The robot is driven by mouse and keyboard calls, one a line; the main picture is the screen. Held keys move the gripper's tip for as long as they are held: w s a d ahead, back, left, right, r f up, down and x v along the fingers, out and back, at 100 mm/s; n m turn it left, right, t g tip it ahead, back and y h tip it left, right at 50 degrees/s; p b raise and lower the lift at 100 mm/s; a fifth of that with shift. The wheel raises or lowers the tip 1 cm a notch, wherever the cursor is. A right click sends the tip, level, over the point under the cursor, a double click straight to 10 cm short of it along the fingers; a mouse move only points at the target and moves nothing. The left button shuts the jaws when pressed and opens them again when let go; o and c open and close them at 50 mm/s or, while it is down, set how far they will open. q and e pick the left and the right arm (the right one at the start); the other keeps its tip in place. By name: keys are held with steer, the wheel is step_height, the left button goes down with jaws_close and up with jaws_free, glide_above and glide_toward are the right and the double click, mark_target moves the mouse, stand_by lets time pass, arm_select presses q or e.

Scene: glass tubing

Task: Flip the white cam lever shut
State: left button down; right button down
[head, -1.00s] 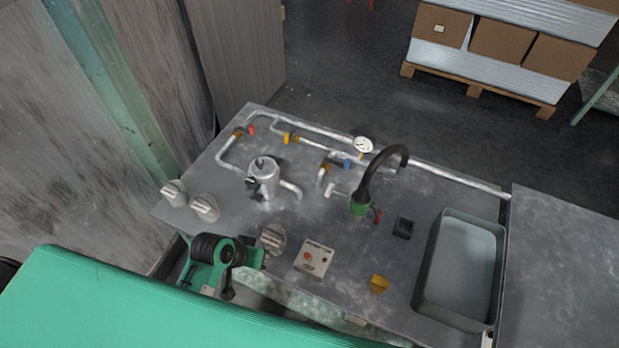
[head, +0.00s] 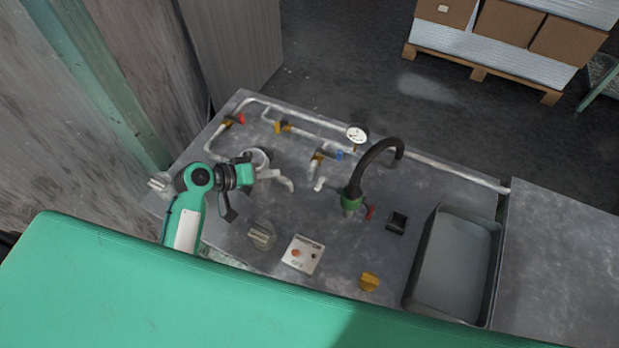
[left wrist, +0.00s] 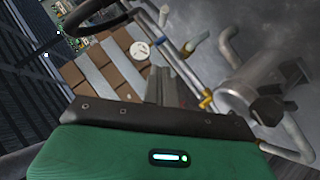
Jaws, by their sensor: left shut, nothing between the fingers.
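A small white lever (head: 319,184) stands out from the bench top, left of the black curved spout in the head view. A small white piece in the left wrist view (left wrist: 163,16) looks like the same lever. My left gripper (head: 266,174) is over the bench beside the steel canister (head: 258,158), partly covering it, and well left of the lever. Its grey fingers (left wrist: 170,88) look shut and empty, with a clear gap to the lever. My right gripper is not in view.
The black curved spout (head: 378,156) with its green base stands right of the lever. A gauge (head: 356,134), pipes and a blue handle (head: 340,155) lie behind it. A sink (head: 450,268) is at right.

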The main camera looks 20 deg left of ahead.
mark_target(329, 187)
arm_select(q)
steer(key=s+d+f+p+x, duration=0.1)
steer(key=s+p+x, duration=0.1)
steer(key=x, duration=1.1)
steer(key=shift+s+f, duration=0.2)
steer(key=shift+f, duration=0.05)
